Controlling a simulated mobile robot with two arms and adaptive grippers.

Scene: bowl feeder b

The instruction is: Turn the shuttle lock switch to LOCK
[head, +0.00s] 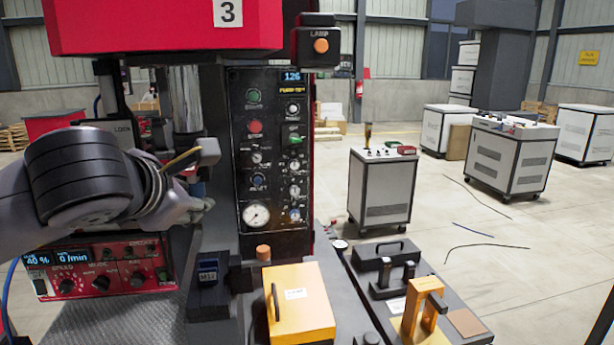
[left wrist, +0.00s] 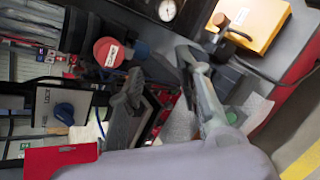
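The lock switch shows in the left wrist view as a blue knob (left wrist: 65,113) on a grey plate (left wrist: 42,118) with a small LOCK label. In the head view the plate's LOCK label (head: 123,128) shows just behind my left arm, and the knob is hidden there. I cannot tell which way the knob points. My left gripper (head: 205,178) is in front of the machine column, right of the plate. In the left wrist view the gripper (left wrist: 165,92) has its fingers apart with nothing held between them, and the knob lies off to their left. My right gripper is not in view.
A red knob (left wrist: 108,52) sits near the fingers in the wrist view. A red control box (head: 100,270) stands below my left arm. A black panel (head: 270,160) with buttons and a gauge is to the right. A yellow box (head: 298,305) stands in front.

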